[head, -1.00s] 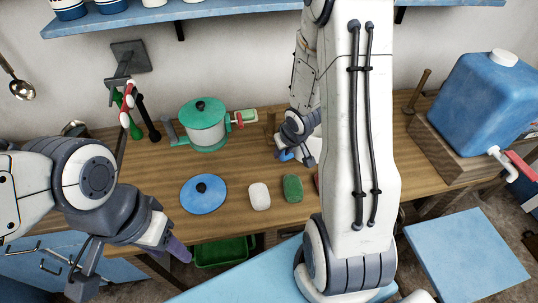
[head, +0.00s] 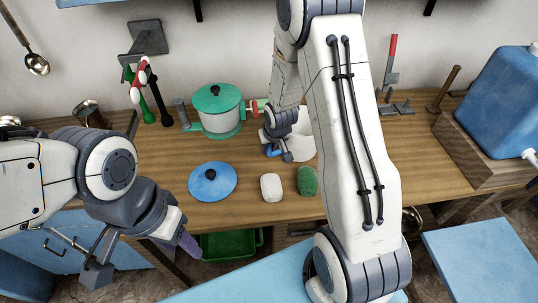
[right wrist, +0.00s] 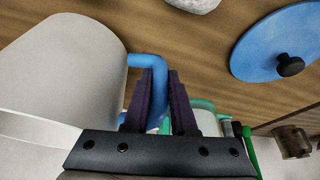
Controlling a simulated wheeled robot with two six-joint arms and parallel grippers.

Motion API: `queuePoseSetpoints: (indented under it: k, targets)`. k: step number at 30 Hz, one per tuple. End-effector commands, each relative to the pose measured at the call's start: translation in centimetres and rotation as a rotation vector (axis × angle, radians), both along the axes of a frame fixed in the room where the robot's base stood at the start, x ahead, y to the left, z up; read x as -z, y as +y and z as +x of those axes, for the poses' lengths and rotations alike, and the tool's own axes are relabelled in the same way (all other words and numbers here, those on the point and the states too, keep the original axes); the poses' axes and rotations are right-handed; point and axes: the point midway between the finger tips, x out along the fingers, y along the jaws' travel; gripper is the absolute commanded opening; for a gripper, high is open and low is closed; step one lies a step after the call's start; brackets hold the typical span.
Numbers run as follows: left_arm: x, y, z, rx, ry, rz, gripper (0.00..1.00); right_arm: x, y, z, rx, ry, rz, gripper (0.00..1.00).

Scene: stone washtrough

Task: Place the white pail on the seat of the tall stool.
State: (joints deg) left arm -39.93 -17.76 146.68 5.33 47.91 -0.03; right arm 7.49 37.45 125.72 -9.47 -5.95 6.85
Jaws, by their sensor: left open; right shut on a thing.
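The white pail (head: 302,143) is at the back middle of the wooden counter in the head view, partly hidden by my right arm. In the right wrist view, the pail (right wrist: 65,65) fills the left side, with a blue handle (right wrist: 147,61). My right gripper (right wrist: 160,75) is shut on that handle; it shows small in the head view (head: 279,152). I cannot tell whether the pail touches the counter. A square light-blue seat (head: 485,262), apparently the tall stool, is at the lower right. My left gripper (head: 188,243) is open and empty before the counter's front edge.
A green-lidded pot (head: 218,112) stands left of the pail. A blue lid (head: 212,182), a white block (head: 271,187) and a green block (head: 307,181) lie in front. A blue tank (head: 503,95) stands right. A long light-blue surface (head: 255,278) lies below the counter.

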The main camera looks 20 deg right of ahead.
Motion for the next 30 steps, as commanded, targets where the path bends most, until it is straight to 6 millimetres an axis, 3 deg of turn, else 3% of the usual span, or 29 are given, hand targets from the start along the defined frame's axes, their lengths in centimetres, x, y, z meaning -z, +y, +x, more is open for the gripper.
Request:
queuePoseSetpoints:
  k: [4, 17, 18, 19, 30]
  targets:
    - [0.0, 0.0, 0.0, 0.0, 0.0, 0.0, 0.5, 1.9, 0.0, 0.0, 0.0, 0.002, 0.0, 0.0]
    - [0.4, 0.0, 0.0, 0.0, 0.0, 0.0, 0.5, 2.7, -0.1, 0.0, -0.001, -0.001, -0.001, 0.0]
    - [0.3, 0.0, 0.0, 0.0, 0.0, 0.0, 0.5, 2.5, -0.1, 0.0, 0.0, 0.0, -0.001, 0.4]
    - [0.3, 0.0, 0.0, 0.0, 0.0, 0.0, 0.5, 2.5, -0.1, 0.0, 0.0, 0.0, -0.001, 0.51]
    - [0.0, 0.0, 0.0, 0.0, 0.0, 0.0, 0.5, 2.2, -0.1, 0.0, 0.0, 0.0, -0.001, 0.54]
